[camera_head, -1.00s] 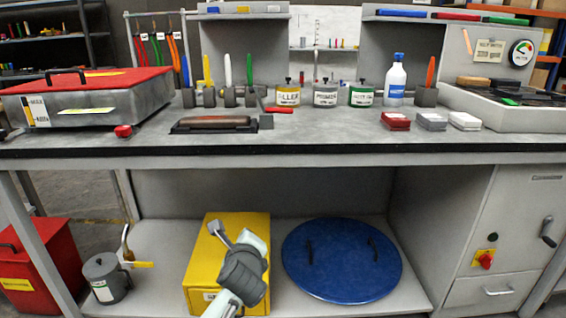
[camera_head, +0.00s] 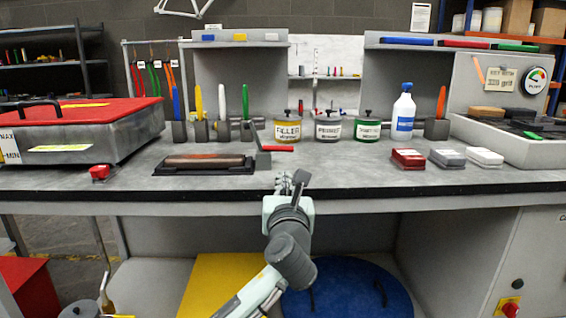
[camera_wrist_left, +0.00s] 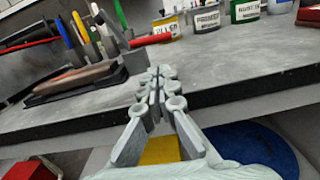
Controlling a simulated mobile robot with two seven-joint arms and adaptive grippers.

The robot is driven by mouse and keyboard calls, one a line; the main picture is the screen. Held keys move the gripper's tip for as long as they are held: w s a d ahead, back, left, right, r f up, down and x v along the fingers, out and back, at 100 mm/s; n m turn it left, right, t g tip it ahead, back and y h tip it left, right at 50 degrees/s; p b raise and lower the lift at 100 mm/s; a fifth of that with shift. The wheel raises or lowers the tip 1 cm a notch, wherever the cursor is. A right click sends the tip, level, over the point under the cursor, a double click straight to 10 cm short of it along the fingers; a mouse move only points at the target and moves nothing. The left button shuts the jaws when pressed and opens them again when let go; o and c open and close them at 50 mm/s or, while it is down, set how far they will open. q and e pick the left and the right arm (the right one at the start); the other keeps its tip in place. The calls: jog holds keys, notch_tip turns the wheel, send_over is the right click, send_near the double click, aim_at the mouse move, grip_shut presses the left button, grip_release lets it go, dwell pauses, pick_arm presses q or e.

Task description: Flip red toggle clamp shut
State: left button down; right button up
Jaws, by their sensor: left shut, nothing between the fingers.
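The toggle clamp stands on the bench to the right of a dark tray with a brown block. Its red handle (camera_head: 278,148) sticks out level to the right, and its grey arm (camera_head: 254,136) leans upward. The red handle also shows in the left wrist view (camera_wrist_left: 151,40), beyond the fingers. My left gripper (camera_head: 291,178) is shut and empty at the bench's front edge, in front of the clamp and apart from it. Its closed fingers (camera_wrist_left: 157,80) point toward the bench in the left wrist view. My right gripper is not in view.
The dark tray (camera_head: 165,171) lies left of the clamp. Labelled cans, including a yellow FILLER can (camera_head: 287,128), stand behind it. A red box (camera_head: 408,158) and two paler boxes sit to the right. The bench top (camera_head: 345,172) between is bare.

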pick_arm(q)
jog(key=w, duration=1)
jog(key=shift+r, duration=0.25)
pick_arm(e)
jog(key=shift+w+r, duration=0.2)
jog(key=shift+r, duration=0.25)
pick_arm(q)
jog(key=shift+w, duration=0.1)
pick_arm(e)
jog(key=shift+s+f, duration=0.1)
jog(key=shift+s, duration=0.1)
pick_arm(q)
jog(key=shift+d+r+n, duration=0.1)
jog(key=shift+r+n, duration=0.1)
jog(key=shift+n, duration=0.2)
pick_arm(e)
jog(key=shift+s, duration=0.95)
